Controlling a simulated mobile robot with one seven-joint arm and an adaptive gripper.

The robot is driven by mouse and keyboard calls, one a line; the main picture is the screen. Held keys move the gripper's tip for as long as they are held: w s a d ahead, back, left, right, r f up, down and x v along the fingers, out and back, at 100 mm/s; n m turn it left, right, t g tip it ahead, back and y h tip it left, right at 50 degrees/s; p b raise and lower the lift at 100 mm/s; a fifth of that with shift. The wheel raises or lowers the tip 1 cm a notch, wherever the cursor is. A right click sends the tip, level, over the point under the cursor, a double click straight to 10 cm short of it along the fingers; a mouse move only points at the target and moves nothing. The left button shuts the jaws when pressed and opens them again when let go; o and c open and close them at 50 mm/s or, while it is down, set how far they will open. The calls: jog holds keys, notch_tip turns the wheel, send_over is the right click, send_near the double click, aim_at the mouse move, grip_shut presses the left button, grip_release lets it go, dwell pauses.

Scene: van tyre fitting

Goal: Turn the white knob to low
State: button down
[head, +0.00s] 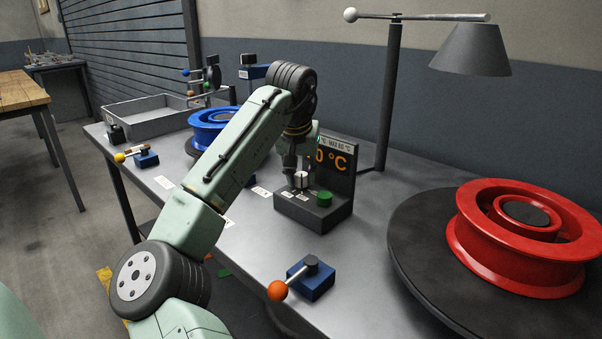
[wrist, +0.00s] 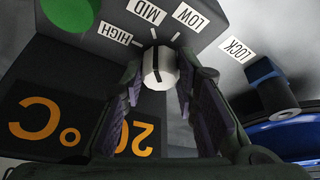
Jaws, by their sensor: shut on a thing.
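The white knob (head: 301,180) sits on top of the dark control box (head: 312,215) in the head view. In the wrist view the knob (wrist: 160,66) stands below the HIGH (wrist: 118,33), MID (wrist: 145,11) and LOW (wrist: 191,14) labels. A dark line on the knob runs roughly toward the MID mark. My gripper (head: 301,177) reaches down from above, and its fingers (wrist: 160,80) stand on both sides of the knob, shut on it. Finger contact is partly hidden in the head view.
A green button (head: 324,199) is beside the knob, with a temperature display (head: 336,168) behind. A blue lever with an orange ball (head: 279,291) stands in front. A red wheel rim (head: 520,240) is at right, a lamp (head: 472,50) behind, a blue rim (head: 212,120) at left.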

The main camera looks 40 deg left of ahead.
jog(key=shift+r+m+p, duration=0.1)
jog(key=shift+m+p, duration=0.2)
jog(key=shift+p, duration=0.15)
jog(key=m+p, duration=0.1)
jog(key=p, duration=0.1)
jog(key=m+h+p, duration=0.1)
jog(key=m+p, duration=0.1)
jog(key=shift+r+t+h, duration=0.15)
jog(key=shift+t+h, duration=0.15)
jog(key=m+h+p, duration=0.1)
jog(key=m+p, duration=0.2)
jog(key=shift+a+p, duration=0.1)
jog(key=shift+p, duration=0.25)
jog(key=shift+m+h+p, duration=0.4)
jog(key=shift+m+p, duration=0.45)
jog(key=shift+m, duration=0.25)
jog(key=shift+a+f, duration=0.1)
jog(key=shift+f, duration=0.15)
jog(key=c, duration=1.2)
grip_release()
jog(key=shift+c, duration=0.2)
